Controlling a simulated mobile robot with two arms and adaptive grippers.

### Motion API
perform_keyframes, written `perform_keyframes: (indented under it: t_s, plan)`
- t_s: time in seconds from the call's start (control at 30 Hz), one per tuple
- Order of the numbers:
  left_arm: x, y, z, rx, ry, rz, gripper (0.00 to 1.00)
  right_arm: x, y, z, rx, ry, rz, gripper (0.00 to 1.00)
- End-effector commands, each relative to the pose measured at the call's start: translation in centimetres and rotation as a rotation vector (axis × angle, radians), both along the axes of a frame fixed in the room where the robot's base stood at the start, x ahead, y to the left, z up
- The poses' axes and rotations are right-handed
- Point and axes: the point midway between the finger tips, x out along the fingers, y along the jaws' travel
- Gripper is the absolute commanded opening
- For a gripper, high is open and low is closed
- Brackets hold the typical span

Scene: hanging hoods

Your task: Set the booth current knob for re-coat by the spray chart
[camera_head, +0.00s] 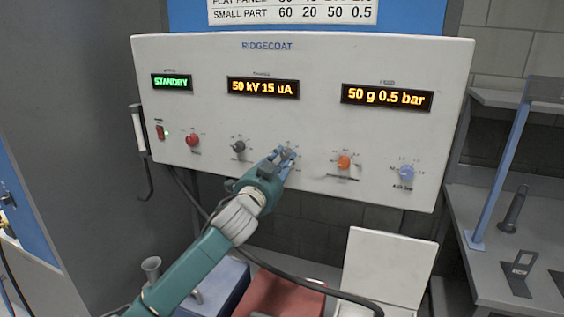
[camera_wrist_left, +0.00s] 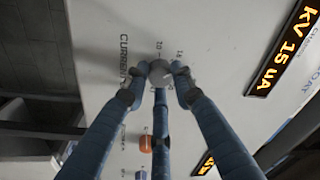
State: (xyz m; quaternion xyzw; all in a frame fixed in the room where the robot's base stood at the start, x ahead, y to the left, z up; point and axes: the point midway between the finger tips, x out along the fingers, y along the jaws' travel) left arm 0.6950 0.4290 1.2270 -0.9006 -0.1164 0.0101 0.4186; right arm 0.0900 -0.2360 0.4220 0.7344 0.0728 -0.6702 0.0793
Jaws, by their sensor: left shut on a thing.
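The white RIDGECOAT panel (camera_head: 300,60) carries a row of knobs below its displays. My left gripper (camera_head: 284,156) reaches the middle of that row and mostly hides the knob there. In the left wrist view its blue fingers (camera_wrist_left: 158,78) are closed around the grey current knob (camera_wrist_left: 158,66), beside the printed word CURRENT. The middle display (camera_head: 263,88) reads 50 kV 15 uA. The spray chart (camera_head: 290,10) shows only its lower rows at the top edge, with SMALL PART 60 20 50 0.5 readable; no re-coat row is visible. My right gripper is out of view.
A dark knob (camera_head: 238,146) and a red button (camera_head: 192,140) sit left of my gripper; an orange knob (camera_head: 344,161) and a blue knob (camera_head: 407,173) sit right. Other displays read STANDBY (camera_head: 172,82) and 50 g 0.5 bar (camera_head: 386,97). A grey shelf (camera_head: 520,230) stands right.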

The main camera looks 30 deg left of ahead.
Motion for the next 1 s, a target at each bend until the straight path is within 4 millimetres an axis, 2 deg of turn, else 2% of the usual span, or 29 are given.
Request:
perform_keyframes:
  t_s: [0.47, 1.0]
  plan:
    - [0.1, -0.3, 0.2, -0.447, -0.107, -0.003, 0.00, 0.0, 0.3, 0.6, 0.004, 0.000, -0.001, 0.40]
    - [0.0, -0.2, 0.6, -0.927, -0.226, -0.002, 0.00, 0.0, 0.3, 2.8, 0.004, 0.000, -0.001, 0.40]
